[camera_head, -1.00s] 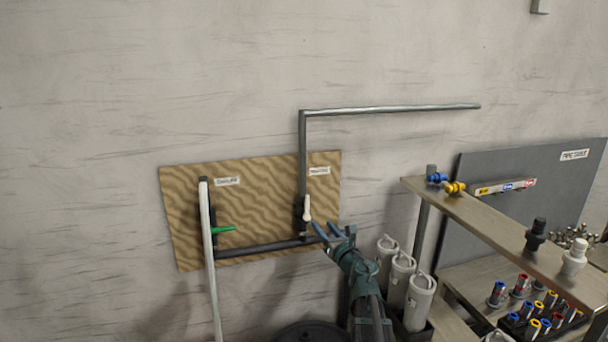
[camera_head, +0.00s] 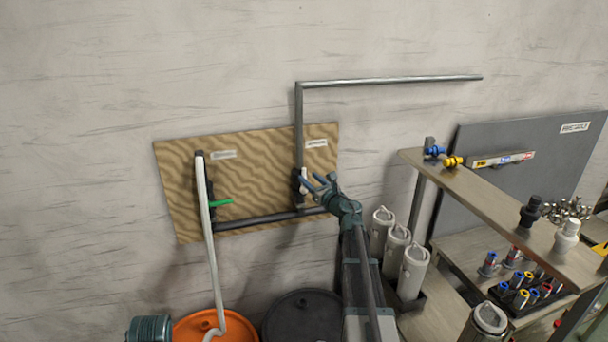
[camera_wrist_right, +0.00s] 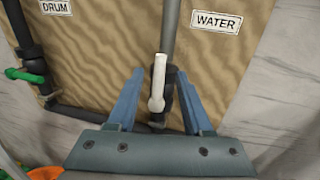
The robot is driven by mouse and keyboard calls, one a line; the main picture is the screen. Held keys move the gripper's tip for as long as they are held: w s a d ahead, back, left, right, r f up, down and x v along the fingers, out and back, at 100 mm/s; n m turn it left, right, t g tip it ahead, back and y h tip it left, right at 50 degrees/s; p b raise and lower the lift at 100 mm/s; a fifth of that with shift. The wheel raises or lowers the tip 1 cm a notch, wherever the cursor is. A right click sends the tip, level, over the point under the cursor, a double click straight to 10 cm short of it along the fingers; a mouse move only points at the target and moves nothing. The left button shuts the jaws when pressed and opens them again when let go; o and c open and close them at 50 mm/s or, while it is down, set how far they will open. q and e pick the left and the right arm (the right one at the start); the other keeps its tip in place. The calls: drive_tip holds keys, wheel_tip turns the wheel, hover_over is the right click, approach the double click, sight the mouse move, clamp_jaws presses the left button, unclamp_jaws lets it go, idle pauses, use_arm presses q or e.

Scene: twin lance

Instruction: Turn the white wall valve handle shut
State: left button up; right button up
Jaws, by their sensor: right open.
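The white valve handle (camera_wrist_right: 157,82) points upward along the vertical grey pipe, under the WATER label (camera_wrist_right: 215,20) in the right wrist view. In the head view the handle (camera_head: 304,187) is partly covered by my right gripper (camera_head: 316,183). My right gripper (camera_wrist_right: 157,98) is open, one blue finger on each side of the handle. There is a gap on both sides in the wrist view, and I cannot tell how far the handle reaches in depth between the fingers.
A green handle (camera_head: 221,203) sits on the left pipe of the wooden board (camera_head: 250,160), above an orange drum (camera_head: 240,329) and a dark drum (camera_head: 305,315). White canisters (camera_head: 396,244) and a wooden shelf (camera_head: 480,200) stand right of my arm.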

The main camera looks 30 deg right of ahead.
sight(305, 175)
drive_tip(key=shift+w, duration=2.35)
clamp_jaws()
